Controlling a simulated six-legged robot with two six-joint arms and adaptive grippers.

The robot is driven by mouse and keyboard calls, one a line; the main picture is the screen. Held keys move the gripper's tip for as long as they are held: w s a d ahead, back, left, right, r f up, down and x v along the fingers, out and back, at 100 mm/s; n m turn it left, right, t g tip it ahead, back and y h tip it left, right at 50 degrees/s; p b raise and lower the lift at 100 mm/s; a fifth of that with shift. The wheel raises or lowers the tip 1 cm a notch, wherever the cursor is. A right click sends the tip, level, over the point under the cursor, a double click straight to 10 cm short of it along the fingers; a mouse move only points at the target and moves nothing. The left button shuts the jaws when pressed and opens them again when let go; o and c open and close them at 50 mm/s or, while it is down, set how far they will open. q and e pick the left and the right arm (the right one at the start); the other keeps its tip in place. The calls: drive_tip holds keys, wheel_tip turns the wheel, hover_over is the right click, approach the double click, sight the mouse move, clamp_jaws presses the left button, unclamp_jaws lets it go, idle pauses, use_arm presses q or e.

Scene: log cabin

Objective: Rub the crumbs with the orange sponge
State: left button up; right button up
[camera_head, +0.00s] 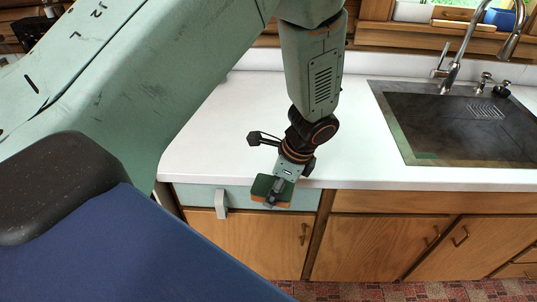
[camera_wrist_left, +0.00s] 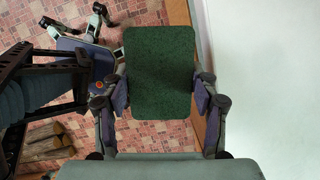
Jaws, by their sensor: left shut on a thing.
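The sponge (camera_head: 262,185) has a green face and a thin orange edge. My left gripper (camera_head: 271,191) is shut on it and holds it by the front edge of the white counter, in front of the pale green drawer front. The green face fills the space between the two fingers in the left wrist view (camera_wrist_left: 160,72), with the floor behind it. I cannot tell whether the sponge touches the counter edge. I see no crumbs in either view. My right gripper is not in view.
The white counter (camera_head: 220,125) is clear around the arm. A dark sink (camera_head: 460,125) with a faucet (camera_head: 452,70) lies to the right. Wooden cabinets (camera_head: 375,245) stand below. In the left wrist view, a small stack of wood (camera_wrist_left: 45,143) lies on the tiled floor.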

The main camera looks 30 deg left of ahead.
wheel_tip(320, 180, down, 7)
drive_tip(key=b, duration=0.7)
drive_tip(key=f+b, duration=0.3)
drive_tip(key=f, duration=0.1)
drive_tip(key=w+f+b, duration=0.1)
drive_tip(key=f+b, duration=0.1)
drive_tip(key=shift+b, duration=0.35)
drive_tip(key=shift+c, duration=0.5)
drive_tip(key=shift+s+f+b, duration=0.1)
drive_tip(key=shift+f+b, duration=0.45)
drive_tip(key=shift+b, duration=0.05)
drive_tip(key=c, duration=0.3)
use_arm(q)
drive_tip(key=s+d+f+n+h, duration=0.1)
drive_tip(key=s+d+f+n, duration=0.1)
drive_tip(key=f+n, duration=0.2)
drive_tip(key=s+d+f+n+g+h, duration=0.1)
drive_tip(key=f+n, duration=0.4)
drive_tip(key=f, duration=0.5)
drive_tip(key=s+d+f+n+g+h, duration=0.1)
drive_tip(key=s+d+f+n, duration=0.2)
drive_tip(key=f, duration=0.5)
drive_tip(key=shift+s+d+n, duration=0.35)
drive_tip(key=shift+s+n, duration=0.45)
drive_tip(key=shift+n, duration=0.4)
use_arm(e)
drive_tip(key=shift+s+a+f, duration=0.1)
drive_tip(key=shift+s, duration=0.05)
